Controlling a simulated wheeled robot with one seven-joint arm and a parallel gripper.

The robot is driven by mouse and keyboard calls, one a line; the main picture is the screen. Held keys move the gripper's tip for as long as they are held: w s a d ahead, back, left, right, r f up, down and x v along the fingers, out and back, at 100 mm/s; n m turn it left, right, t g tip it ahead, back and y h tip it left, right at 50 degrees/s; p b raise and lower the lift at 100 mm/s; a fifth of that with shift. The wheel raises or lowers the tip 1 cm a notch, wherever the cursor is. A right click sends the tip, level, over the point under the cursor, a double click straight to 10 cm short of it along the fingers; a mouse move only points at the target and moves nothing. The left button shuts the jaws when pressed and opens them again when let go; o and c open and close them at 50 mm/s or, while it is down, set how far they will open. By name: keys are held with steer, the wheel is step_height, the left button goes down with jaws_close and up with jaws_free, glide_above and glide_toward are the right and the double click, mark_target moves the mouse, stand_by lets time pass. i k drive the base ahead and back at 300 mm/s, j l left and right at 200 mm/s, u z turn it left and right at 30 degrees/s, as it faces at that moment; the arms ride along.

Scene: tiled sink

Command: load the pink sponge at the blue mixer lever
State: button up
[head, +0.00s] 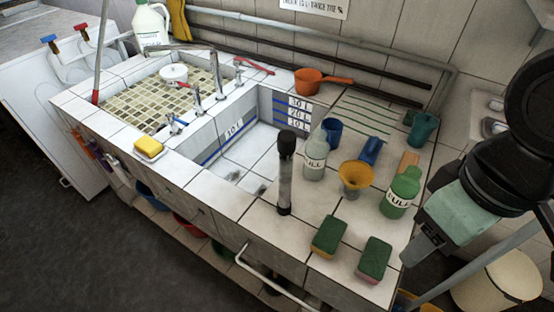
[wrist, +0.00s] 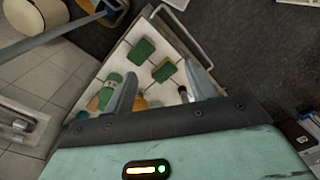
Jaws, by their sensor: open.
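The pink sponge (head: 374,258) lies at the near right corner of the tiled counter, green on top with a pinkish lower edge. In the wrist view, the sponge nearer the corner (wrist: 143,50) appears to be it. A similar green sponge with a yellow-orange underside (head: 328,237) lies to its left; it also shows in the wrist view (wrist: 163,70). The blue mixer lever (head: 178,120) is on the tap at the front of the sink divider, far from my gripper. My gripper (head: 412,253) is open and empty, above and right of the pink sponge, apart from it.
A dark-capped cylinder (head: 286,172), yellow funnel (head: 355,178), green bottle (head: 397,193) and grey-white bottle (head: 314,155) crowd the right counter. The deep basin (head: 245,158) lies beyond. A yellow sponge (head: 149,149) sits on the left front rim. A rail (head: 275,280) runs along the front.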

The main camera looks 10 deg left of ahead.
mark_target(171, 117)
steer(key=i+j, duration=0.1)
steer(key=j, duration=1.35)
steer(key=i+j, duration=0.1)
steer(key=j, duration=0.4)
steer(key=i+j, duration=0.15)
steer(key=j, duration=0.35)
steer(key=i+j, duration=0.1)
steer(key=j, duration=0.35)
steer(key=i+j, duration=0.1)
steer(key=j, duration=0.4)
steer(key=i+j+z, duration=0.1)
steer(key=j, duration=0.4)
steer(key=i+j, duration=0.1)
steer(key=j, duration=0.4)
